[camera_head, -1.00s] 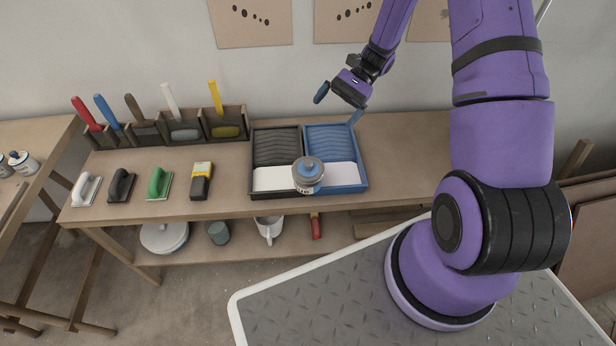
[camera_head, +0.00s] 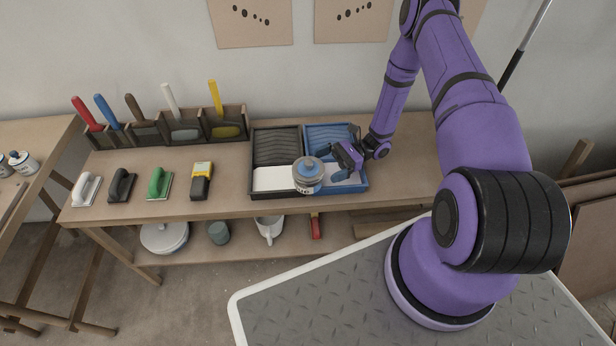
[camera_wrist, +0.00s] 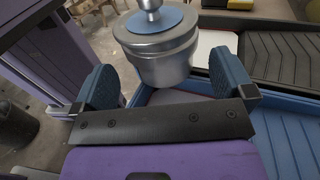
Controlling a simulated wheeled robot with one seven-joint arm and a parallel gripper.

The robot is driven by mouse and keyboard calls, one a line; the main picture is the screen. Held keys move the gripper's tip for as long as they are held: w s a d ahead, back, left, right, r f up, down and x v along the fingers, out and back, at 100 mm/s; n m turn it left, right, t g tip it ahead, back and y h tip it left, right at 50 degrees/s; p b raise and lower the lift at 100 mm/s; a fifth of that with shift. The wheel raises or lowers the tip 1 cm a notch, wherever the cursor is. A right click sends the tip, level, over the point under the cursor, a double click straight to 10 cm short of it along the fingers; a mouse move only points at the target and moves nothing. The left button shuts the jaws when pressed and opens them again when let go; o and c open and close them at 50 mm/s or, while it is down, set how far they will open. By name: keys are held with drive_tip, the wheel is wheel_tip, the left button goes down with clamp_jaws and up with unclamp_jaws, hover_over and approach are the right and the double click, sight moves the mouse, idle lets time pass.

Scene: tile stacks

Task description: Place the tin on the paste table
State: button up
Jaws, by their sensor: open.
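A round metal tin (camera_head: 308,176) with a blue ring on top, a knob and a pale blue-marked side stands upright at the front of two side-by-side trays. It also shows in the wrist view (camera_wrist: 163,57), just ahead of my fingers. My gripper (camera_head: 334,160) is open and close to the tin's right side, over the blue tray. In the wrist view my gripper (camera_wrist: 167,85) has blue-padded fingers spread apart with nothing held. A trestle-legged wooden table (camera_head: 40,134), perhaps the paste table, is at the far left; only part shows.
The tin stands by a black tray (camera_head: 254,165) and a blue tray (camera_head: 364,180). Left on the bench (camera_head: 225,182) are a yellow-black device (camera_head: 201,180), several floats and a tool rack (camera_head: 146,133). Small tins (camera_head: 22,163) occupy the left table. The bench is clear right of the trays.

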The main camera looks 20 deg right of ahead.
sight(312, 172)
drive_tip(key=shift+s+a+f, duration=0.15)
drive_tip(key=shift+a, duration=1.25)
drive_tip(key=shift+s+a+f, duration=0.1)
drive_tip(key=shift+a, duration=1.25)
drive_tip(key=shift+c, duration=0.5)
drive_tip(key=shift+r, duration=0.1)
drive_tip(key=c, duration=1.4)
